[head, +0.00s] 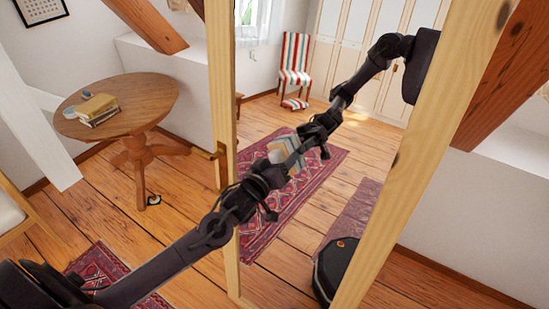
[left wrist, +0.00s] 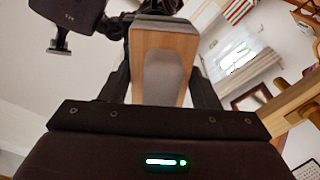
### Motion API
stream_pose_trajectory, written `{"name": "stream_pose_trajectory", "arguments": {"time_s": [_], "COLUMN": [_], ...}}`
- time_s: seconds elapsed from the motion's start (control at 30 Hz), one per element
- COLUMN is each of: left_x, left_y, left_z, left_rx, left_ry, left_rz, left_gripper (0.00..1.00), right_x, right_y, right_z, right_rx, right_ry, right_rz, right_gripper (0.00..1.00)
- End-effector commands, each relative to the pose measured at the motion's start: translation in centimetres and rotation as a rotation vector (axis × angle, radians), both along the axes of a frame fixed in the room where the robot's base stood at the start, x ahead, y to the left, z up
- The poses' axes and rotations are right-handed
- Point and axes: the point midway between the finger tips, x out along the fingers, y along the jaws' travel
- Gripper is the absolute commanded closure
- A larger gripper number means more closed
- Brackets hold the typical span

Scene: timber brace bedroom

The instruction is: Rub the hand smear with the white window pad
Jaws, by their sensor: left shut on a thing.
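The window pad is a block with a wooden edge and a pale grey middle; it fills the centre of the left wrist view (left wrist: 160,75). My left gripper (left wrist: 160,95) is shut on it, one dark finger on each side. In the head view, my left gripper (head: 268,178) reaches up to the wood-framed mirror (head: 222,110), with the pad (head: 278,153) at its tip, close to the glass. I cannot tell whether it touches. The reflected arm meets mine there. I cannot make out the hand smear. My right gripper is not in view.
A round wooden table (head: 155,97) with books (head: 97,108) stands left of the mirror. A sloping timber brace (head: 505,75) is at the right. The striped chair (head: 295,60), a patterned rug and my dark base show in the glass.

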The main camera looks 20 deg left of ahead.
Motion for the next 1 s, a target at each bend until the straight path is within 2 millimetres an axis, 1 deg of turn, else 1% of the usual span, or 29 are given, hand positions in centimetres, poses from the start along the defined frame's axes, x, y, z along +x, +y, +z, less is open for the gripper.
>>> {"name": "stream_pose_trajectory", "arguments": {"time_s": [0.17, 0.5, 0.77, 1.0], "left_x": [-0.1, -0.2, -0.3, -0.7], "left_y": [-0.5, -3.4, -4.3, -6.3], "left_z": [0.0, 0.0, 0.1, 0.0], "left_rx": [-0.002, -0.003, -0.002, -0.003], "left_ry": [-0.001, -0.001, -0.002, -0.002], "left_rz": [0.001, 0.000, -0.001, -0.001], "left_gripper": [0.73, 0.73, 0.73, 0.73], "right_x": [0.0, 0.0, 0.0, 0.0], "right_y": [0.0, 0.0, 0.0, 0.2], "right_z": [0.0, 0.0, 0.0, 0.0], "right_rx": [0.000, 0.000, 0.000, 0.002], "right_ry": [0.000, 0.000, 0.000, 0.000], "right_rz": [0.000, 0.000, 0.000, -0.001], "right_gripper": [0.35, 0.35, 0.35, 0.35]}}
